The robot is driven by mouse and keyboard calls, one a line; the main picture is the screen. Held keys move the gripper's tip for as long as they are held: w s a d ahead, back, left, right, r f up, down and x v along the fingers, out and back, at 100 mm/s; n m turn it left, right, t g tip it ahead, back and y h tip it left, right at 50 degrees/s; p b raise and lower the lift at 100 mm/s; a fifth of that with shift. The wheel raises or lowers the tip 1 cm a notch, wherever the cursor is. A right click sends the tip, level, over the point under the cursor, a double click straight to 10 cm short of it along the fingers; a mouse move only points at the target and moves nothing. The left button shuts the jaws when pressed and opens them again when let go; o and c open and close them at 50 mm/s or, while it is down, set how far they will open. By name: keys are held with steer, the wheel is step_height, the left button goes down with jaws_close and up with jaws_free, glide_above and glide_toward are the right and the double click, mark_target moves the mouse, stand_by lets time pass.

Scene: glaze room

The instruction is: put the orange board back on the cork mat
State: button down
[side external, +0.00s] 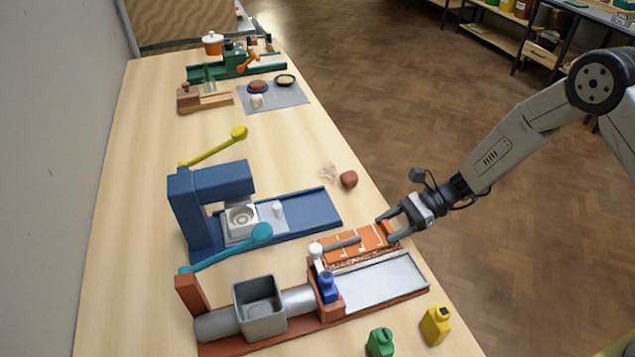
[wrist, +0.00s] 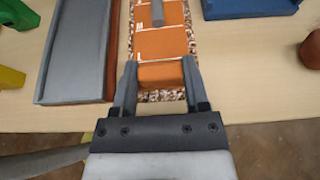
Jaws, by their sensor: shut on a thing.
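The orange board (side external: 372,238) is a flat slab with white marks, and a grey roll (side external: 344,243) lies along it. My gripper (side external: 386,229) is shut on the board's near end, one finger on each side, as the wrist view also shows (wrist: 160,70). The speckled cork mat (wrist: 192,38) shows around the board's edges, and a strip of it shows in the side view (side external: 352,264). The board lies over the mat, roughly lined up with it. I cannot tell whether it touches the mat or hangs slightly above it.
A red-brown extruder with a grey tray (side external: 385,282) stands close beside the mat. A blue press (side external: 210,205) with a blue base is on the other side. A brown lump (side external: 348,180), a green bottle (side external: 380,342) and a yellow bottle (side external: 435,326) stand near the table edge.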

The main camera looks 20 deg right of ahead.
steer(key=shift+f, duration=0.15)
steer(key=shift+c, duration=0.5)
jaws_free()
steer(key=shift+r, duration=0.2)
steer(key=v, duration=1.2)
